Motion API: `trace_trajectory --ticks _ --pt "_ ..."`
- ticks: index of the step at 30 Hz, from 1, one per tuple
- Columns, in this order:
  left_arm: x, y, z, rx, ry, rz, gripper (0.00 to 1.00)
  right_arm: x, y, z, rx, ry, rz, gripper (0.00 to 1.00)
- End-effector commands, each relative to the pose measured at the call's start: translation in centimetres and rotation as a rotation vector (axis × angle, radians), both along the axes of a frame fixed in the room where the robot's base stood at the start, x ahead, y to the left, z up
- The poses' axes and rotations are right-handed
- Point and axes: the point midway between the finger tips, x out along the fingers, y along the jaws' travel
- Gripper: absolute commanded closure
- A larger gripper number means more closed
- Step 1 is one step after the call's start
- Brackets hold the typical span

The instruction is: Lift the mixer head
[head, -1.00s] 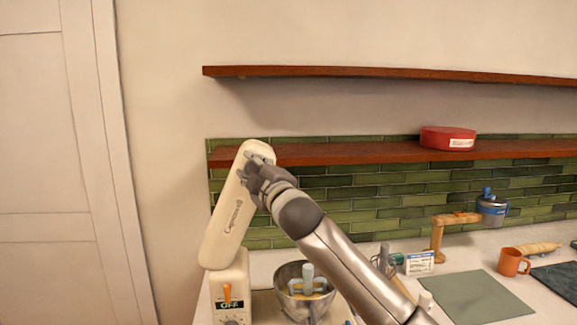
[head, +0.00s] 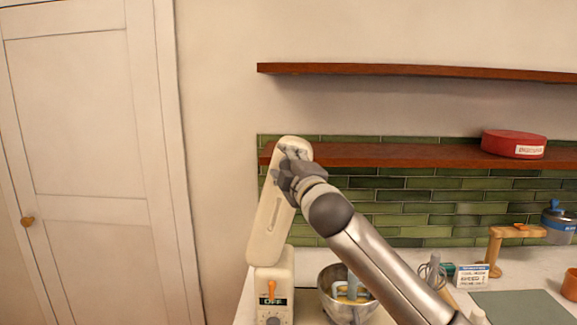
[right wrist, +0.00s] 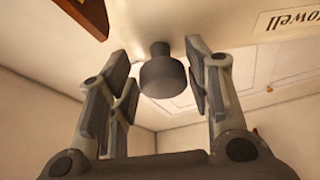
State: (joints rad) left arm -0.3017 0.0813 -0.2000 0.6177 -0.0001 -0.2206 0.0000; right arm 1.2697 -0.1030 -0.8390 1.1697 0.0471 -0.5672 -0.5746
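The mixer's cream head (head: 268,222) is tilted steeply up above its cream stand (head: 274,285), its free end near the lower shelf. My right gripper (head: 292,160) is at the upper end of the head. In the right wrist view, the fingers of the right gripper (right wrist: 157,58) are spread apart on either side of a dark grey hub (right wrist: 163,77). I cannot tell whether the fingers touch the head. A metal bowl (head: 328,296) stands beside the stand, partly hidden by my right arm. My left gripper is out of view.
Two wooden shelves (head: 420,70) run along the wall, and a red round tin (head: 513,142) sits on the lower one. A wooden stand (head: 495,250), a small card (head: 471,277) and a grey-green mat (head: 518,305) are at right. A white door (head: 85,110) is at left.

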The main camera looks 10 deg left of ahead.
Motion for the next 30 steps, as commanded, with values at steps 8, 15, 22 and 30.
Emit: trace_trajectory --ticks 8,15,22,30 --pt "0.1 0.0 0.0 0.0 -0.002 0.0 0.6 0.1 -0.1 -0.3 -0.002 0.004 -0.003 0.45" --pt "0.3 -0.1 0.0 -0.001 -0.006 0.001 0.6 -0.5 -0.5 -0.5 -0.002 0.004 -0.003 0.45" --pt "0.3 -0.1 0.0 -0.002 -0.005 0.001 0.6 -2.8 -1.9 -0.8 -0.003 0.004 -0.002 0.45" --pt "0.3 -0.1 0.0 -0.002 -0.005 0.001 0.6 -6.3 -4.0 -1.2 -0.003 0.004 -0.002 0.45"
